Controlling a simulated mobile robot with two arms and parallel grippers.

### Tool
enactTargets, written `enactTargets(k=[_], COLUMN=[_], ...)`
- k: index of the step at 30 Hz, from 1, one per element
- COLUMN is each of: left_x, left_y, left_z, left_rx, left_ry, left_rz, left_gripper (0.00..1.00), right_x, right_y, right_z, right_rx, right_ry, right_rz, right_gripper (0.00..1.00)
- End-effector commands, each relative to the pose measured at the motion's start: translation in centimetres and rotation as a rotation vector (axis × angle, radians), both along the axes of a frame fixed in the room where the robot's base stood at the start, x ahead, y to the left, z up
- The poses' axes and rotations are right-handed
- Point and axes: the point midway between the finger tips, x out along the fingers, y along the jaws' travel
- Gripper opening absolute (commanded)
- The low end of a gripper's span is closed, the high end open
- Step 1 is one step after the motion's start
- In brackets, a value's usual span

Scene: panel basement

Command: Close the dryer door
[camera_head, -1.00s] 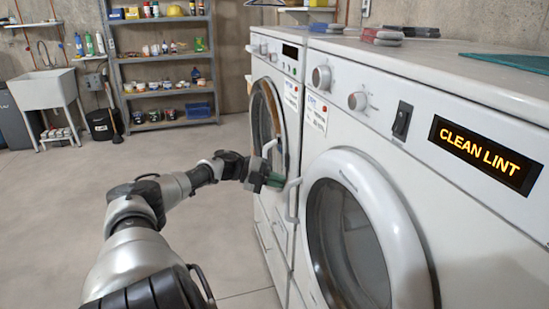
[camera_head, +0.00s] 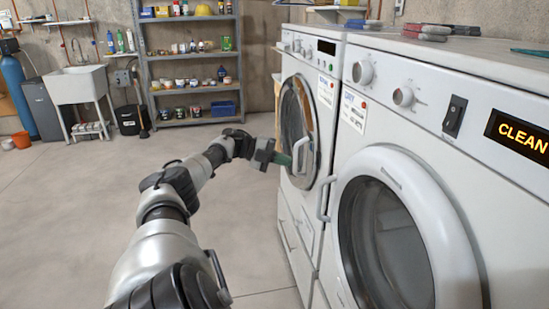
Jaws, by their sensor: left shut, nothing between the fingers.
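The near white machine shows an amber "CLEAN" display (camera_head: 522,137), so I take it as the dryer. Its round door (camera_head: 446,222) has a thick white ring, dark glass and a white handle (camera_head: 325,198) on its left side. The door sits at the machine's front; I cannot tell whether it is fully flush. My left gripper (camera_head: 284,160) is shut and empty, with green fingertips close to the far machine's round door (camera_head: 315,172). I cannot tell whether they touch it. The gripper is left of the dryer door and farther back. My right gripper is out of view.
The far white machine (camera_head: 318,82) stands directly beside the dryer. A metal shelf (camera_head: 187,88) and a utility sink (camera_head: 82,85) stand at the back. Small items (camera_head: 437,30) lie on the dryer's top. The concrete floor (camera_head: 75,220) at the left is clear.

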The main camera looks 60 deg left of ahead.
Motion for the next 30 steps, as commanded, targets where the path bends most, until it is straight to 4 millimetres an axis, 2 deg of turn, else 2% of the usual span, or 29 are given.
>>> enactTargets(k=[5,15,30], left_x=[-0.3,-0.7,-1.0], left_y=[1.4,3.1,3.6], left_z=[0.3,0.8,1.1], left_rx=[-0.005,0.002,-0.003], left_ry=[-0.004,-0.005,0.003], left_rz=[0.002,0.004,0.0], left_gripper=[0.0,0.0,0.0], right_x=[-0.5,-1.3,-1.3], right_y=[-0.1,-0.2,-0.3], right_z=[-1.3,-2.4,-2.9], right_rx=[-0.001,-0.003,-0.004], right_ry=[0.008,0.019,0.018], right_rz=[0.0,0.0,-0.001], right_gripper=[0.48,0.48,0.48])
